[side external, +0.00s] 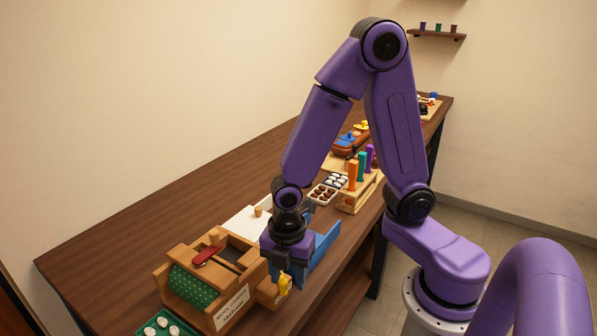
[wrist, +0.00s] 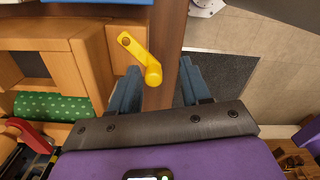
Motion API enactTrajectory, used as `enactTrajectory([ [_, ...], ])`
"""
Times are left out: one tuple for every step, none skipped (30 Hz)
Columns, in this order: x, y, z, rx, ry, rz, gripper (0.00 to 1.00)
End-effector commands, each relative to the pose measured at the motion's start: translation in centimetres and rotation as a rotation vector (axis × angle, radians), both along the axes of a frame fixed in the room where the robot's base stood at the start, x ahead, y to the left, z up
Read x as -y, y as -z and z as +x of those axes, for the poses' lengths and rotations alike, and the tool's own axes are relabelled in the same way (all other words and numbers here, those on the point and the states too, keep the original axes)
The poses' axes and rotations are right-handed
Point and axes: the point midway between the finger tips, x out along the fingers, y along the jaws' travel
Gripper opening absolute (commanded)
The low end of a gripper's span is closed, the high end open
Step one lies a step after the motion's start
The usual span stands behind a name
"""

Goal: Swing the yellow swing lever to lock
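The yellow swing lever (side external: 285,284) is on the end of a wooden box near the front edge of the table. In the wrist view the yellow lever (wrist: 137,50) has its pivot at the upper left on a wooden block, and its round knob points down and right. My gripper (wrist: 162,80) is open, with the knob in line with the gap between its two blue-grey fingers, nearer the left one. Contact cannot be told. In the side view my gripper (side external: 286,272) points down right at the lever and partly hides it.
The wooden box (side external: 233,309) carries a label, a green dotted roll (side external: 192,289) and a red handle (side external: 207,256). A blue object (side external: 322,243) stands close behind my gripper. A green tray (side external: 150,328) with white pieces is at the front. Floor lies beyond the table edge.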

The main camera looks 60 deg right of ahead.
Motion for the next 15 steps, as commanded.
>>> enactTrajectory([
  [-0.1,-0.8,0.1,0.005,0.001,0.005,0.47],
  [-0.1,-1.2,0.1,0.005,0.001,0.004,0.47],
  [-0.1,-1.8,0.1,0.005,0.001,0.004,0.47],
  [-0.1,-2.2,0.1,0.006,0.001,0.006,0.47],
  [-0.1,-2.7,0.1,0.006,0.002,0.006,0.47],
  [-0.1,-3.3,0.1,0.006,0.003,0.006,0.47],
  [-0.1,-3.7,0.1,0.005,0.003,0.005,0.47],
  [-0.1,-4.2,0.1,0.006,0.003,0.006,0.47],
  [-0.1,-4.8,0.1,0.006,0.003,0.006,0.47],
  [-0.1,-5.2,0.1,0.005,0.003,0.005,0.47],
  [-0.2,-5.8,0.1,0.006,0.003,0.006,0.47],
  [-0.2,-6.5,0.1,0.006,0.003,0.006,0.47],
  [-0.1,-7.0,0.1,0.007,0.003,0.006,0.47],
  [-0.1,-7.5,0.1,0.006,0.003,0.006,0.47],
  [-0.1,-8.2,0.1,0.007,0.004,0.006,0.47],
])
